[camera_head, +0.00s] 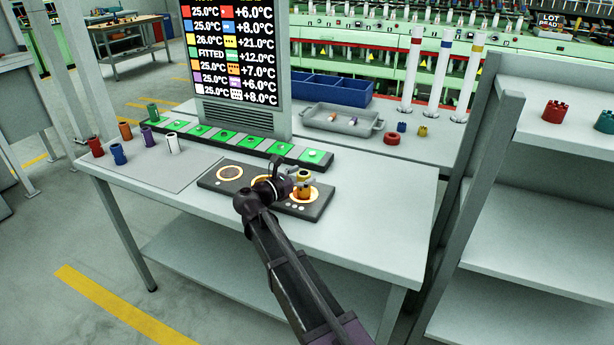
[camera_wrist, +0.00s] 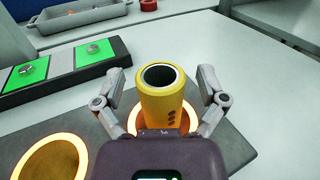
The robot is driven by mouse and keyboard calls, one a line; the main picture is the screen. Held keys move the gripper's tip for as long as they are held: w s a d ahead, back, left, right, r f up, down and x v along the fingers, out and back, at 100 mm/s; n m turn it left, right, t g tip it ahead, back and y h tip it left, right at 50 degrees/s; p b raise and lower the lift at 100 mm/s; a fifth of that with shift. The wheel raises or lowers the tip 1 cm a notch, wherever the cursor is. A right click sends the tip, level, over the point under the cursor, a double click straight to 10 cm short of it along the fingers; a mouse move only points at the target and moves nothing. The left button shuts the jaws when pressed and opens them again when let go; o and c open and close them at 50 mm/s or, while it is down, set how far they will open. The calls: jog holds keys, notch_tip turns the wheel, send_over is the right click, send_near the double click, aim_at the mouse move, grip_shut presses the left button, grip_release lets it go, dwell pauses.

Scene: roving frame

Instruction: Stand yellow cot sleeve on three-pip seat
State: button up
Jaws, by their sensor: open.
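The yellow cot sleeve (camera_wrist: 163,100) stands upright, with dark marks on its side, and its open top faces the wrist camera. In the head view the sleeve (camera_head: 304,190) is at the right end of a dark plate, within a glowing ring seat (camera_head: 316,194). Small white pips lie in front of that seat; they look like three. My gripper (camera_wrist: 161,92) is open, with one finger on each side of the sleeve and gaps showing between. In the head view my gripper (camera_head: 293,181) partly hides the sleeve and the plate's middle seat.
The left seat (camera_head: 230,173) is empty. Behind the plate runs a strip of green pads (camera_head: 227,136) under a display board (camera_head: 236,50). Several coloured sleeves, including a white one (camera_head: 172,144), stand at the table's left. A grey tray (camera_head: 342,119) and a shelf (camera_head: 540,205) lie beyond, right.

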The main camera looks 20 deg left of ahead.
jog(key=shift+s+r, duration=0.1)
jog(key=shift+r, duration=0.05)
jog(key=v, duration=1.1)
jog(key=shift+s+a, duration=0.25)
jog(key=shift+s, duration=0.1)
